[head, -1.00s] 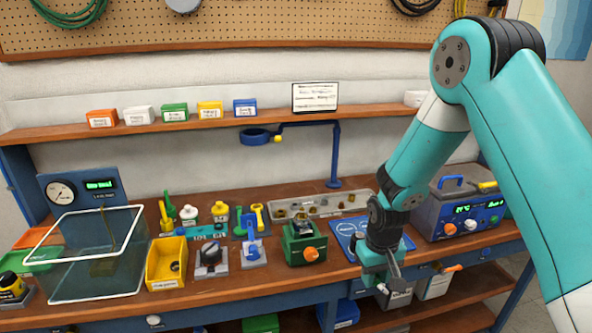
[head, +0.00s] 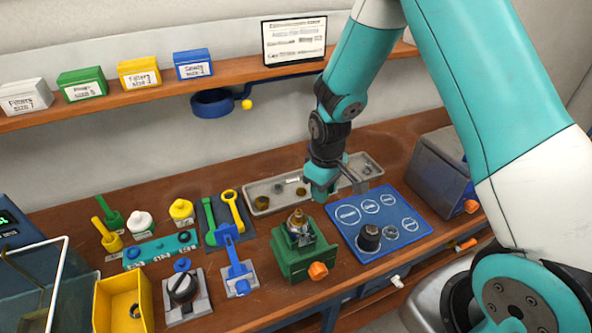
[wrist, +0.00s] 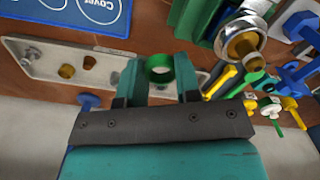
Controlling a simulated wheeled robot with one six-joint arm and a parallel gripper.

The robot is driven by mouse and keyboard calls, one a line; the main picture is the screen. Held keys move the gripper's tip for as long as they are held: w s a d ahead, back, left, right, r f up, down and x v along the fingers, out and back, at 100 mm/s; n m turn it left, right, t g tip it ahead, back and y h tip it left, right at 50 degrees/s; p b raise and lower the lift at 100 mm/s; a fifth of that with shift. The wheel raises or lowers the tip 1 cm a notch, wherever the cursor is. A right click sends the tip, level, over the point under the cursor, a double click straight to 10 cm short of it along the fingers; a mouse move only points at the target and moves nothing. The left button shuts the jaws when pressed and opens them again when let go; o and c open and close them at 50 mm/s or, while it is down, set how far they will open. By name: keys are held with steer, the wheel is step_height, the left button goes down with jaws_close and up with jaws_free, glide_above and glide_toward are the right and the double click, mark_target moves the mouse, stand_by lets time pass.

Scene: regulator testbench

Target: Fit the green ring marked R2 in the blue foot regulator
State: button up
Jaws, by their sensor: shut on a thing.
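In the head view my gripper (head: 334,188) hangs over the front of the grey parts tray, and the ring cannot be made out there. A brass and silver regulator body (head: 298,222) stands upright in the green vise (head: 290,262), in front and left of my gripper. It also shows in the wrist view (wrist: 242,42), apart from the ring. No blue foot on it can be made out.
The grey tray (head: 262,207) holds a few brass parts. A blue mat (head: 395,243) with a dark part (head: 369,237) lies to the right of the vise. A blue stand (head: 238,270) and a yellow bin (head: 101,300) stand left. A blue hoop (head: 212,104) juts out behind.

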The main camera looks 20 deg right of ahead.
mark_target(300, 211)
steer(key=s+a+r+n+p, duration=0.1)
steer(key=a+r+n, duration=0.1)
steer(key=n, duration=0.4)
steer(key=s+a+r+n+p, duration=0.1)
steer(key=a+r+n+p, duration=0.1)
steer(key=n, duration=0.4)
steer(key=s+a+r+n+p, duration=0.1)
steer(key=a+r+n+p, duration=0.1)
steer(key=n, duration=0.4)
steer(key=shift+a+r+n, duration=0.4)
steer(key=shift+a+r, duration=0.3)
steer(key=shift+a, duration=0.05)
steer(key=shift+f, duration=0.3)
steer(key=shift+f+b, duration=1.6)
steer(key=shift+f, duration=0.2)
steer(key=shift+f+b, duration=1.45)
steer(key=shift+f, duration=0.6)
steer(key=o, duration=1.5)
steer(key=shift+c, duration=0.2)
